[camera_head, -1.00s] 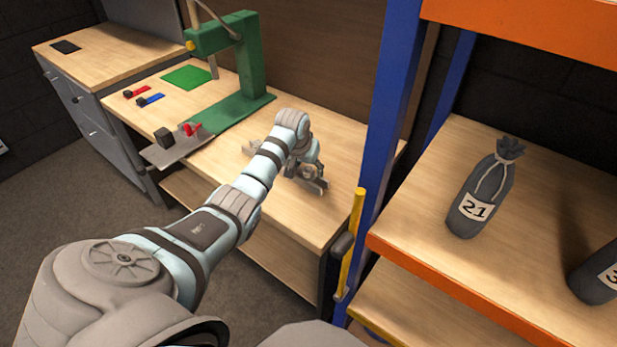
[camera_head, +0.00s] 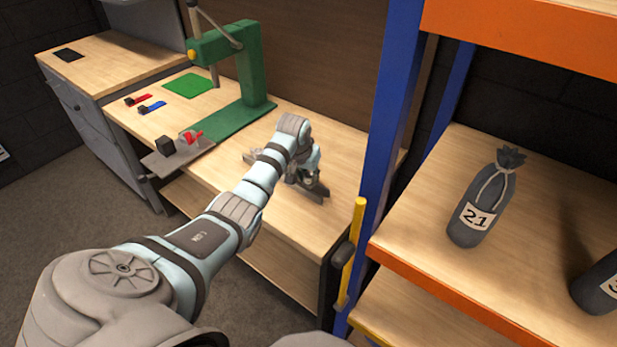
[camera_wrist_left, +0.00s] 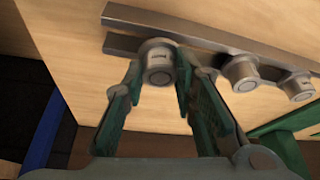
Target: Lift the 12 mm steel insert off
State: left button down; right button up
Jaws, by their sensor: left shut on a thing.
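A steel insert (camera_wrist_left: 159,66), a short round grey piece with a small label too blurred to read, sits at the end of a row on a metal rail (camera_wrist_left: 215,42) in the left wrist view. The fingers of my left gripper (camera_wrist_left: 158,80) are on either side of it and shut on it. I cannot tell whether it is clear of the rail. Two more inserts, a middle one (camera_wrist_left: 241,74) and an outer one (camera_wrist_left: 297,87), stand beside it. In the head view my left gripper (camera_head: 303,176) is over the rail (camera_head: 318,191) on the bench, largely hiding the inserts.
A green press (camera_head: 252,75) stands left of the gripper on the wooden bench (camera_head: 345,150). A grey plate (camera_head: 178,156) with a dark block (camera_head: 165,145) is at its front. A blue post (camera_head: 386,120) and shelf with a grey bag (camera_head: 482,205) stand close on the right.

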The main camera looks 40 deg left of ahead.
aim_at(308, 176)
pick_arm(q)
notch_tip(308, 176, up, 19)
jog(key=p, duration=0.2)
